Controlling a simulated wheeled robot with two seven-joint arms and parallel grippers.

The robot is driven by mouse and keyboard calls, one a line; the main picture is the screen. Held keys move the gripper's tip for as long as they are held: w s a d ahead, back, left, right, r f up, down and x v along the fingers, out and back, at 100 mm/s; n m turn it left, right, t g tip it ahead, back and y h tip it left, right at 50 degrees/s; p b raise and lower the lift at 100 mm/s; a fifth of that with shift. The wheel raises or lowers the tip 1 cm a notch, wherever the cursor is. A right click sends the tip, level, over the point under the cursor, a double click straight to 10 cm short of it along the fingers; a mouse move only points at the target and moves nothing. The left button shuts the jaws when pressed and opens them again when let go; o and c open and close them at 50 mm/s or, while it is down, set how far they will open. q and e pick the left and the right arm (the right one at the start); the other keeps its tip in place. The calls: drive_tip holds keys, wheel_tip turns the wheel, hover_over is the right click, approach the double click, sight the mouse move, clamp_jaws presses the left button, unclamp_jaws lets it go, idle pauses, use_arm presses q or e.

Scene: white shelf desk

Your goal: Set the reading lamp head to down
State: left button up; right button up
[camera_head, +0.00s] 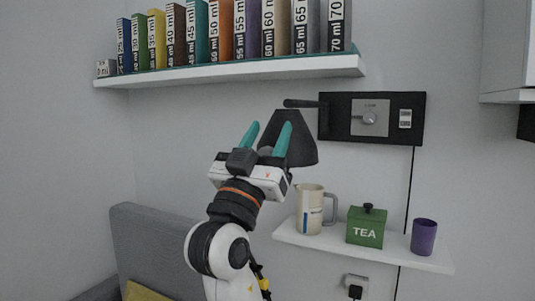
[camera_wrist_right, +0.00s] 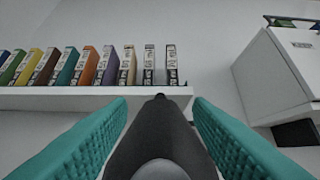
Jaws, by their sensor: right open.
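The reading lamp head (camera_head: 302,146) is a dark grey cone on the wall, left of a black panel, with its wide end low and its narrow top up near a short dark arm (camera_head: 300,103). My right gripper (camera_head: 268,136) is in front of it, its two teal fingers pointing up and covering part of the shade. In the right wrist view the lamp head (camera_wrist_right: 158,128) lies between the two open fingers (camera_wrist_right: 160,135), with a pale round bulb at the near end. I cannot tell whether either finger touches it. My left gripper is not in view.
A shelf (camera_head: 240,71) with a row of numbered books hangs above the lamp. The black panel (camera_head: 343,117) has a knob. A lower shelf (camera_head: 390,255) holds a jug (camera_head: 309,210), a green tea box (camera_head: 366,228) and a purple cup (camera_head: 424,238). A cabinet (camera_head: 506,50) is at right.

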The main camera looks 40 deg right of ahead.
wheel_tip(320, 180, up, 7)
drive_tip(key=shift+f, duration=0.15)
idle(0.6)
